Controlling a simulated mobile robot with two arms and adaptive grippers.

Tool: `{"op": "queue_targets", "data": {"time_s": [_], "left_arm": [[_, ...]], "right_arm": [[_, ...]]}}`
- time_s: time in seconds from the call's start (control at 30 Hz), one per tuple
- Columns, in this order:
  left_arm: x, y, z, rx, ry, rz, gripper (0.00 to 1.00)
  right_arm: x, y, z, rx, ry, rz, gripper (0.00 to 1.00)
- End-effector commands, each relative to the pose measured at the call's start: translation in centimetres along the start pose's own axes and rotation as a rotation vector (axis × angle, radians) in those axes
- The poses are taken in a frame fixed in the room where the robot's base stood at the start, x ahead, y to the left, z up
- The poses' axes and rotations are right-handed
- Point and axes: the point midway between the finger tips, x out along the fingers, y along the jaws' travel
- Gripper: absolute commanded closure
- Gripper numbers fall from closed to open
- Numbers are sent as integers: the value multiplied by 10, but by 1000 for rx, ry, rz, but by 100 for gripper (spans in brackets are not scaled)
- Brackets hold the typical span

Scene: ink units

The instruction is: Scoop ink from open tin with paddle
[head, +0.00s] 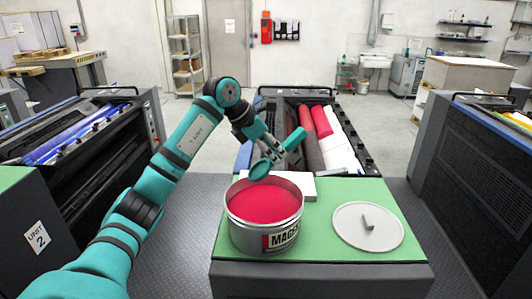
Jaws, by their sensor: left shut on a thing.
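The open tin (238,222) is a silver can with a "MAG…" label, standing on a green mat and filled with magenta ink (265,200) close to its rim. My left gripper (271,152) is above the back of the tin, shut on a teal paddle (294,139). The paddle is tilted, its handle end up to the right and its rounded end down to the left, over the tin's back rim. My right gripper is not in view.
The tin's round grey lid (368,227) lies flat on the green mat (328,262), right of the tin. A white flat block (308,187) lies behind the tin. Press units with rollers (320,121) stand behind and at both sides.

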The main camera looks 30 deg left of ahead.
Motion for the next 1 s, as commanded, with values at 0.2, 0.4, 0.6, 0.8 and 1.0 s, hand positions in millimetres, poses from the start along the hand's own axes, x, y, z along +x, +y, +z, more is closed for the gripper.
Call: {"op": "queue_targets", "data": {"time_s": [0.2, 0.4, 0.6, 0.8, 1.0], "left_arm": [[19, 1, -13, -1, -3, -2, 100], [43, 2, -30, 0, -3, -2, 100], [58, 4, -53, 0, -1, 1, 100], [71, 4, -73, -1, -2, 2, 100], [78, 4, -84, -1, -2, 0, 100]], "right_arm": [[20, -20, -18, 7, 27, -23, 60], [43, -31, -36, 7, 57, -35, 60], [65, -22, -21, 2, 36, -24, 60], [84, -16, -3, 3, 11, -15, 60], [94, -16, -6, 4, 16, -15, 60]]}}
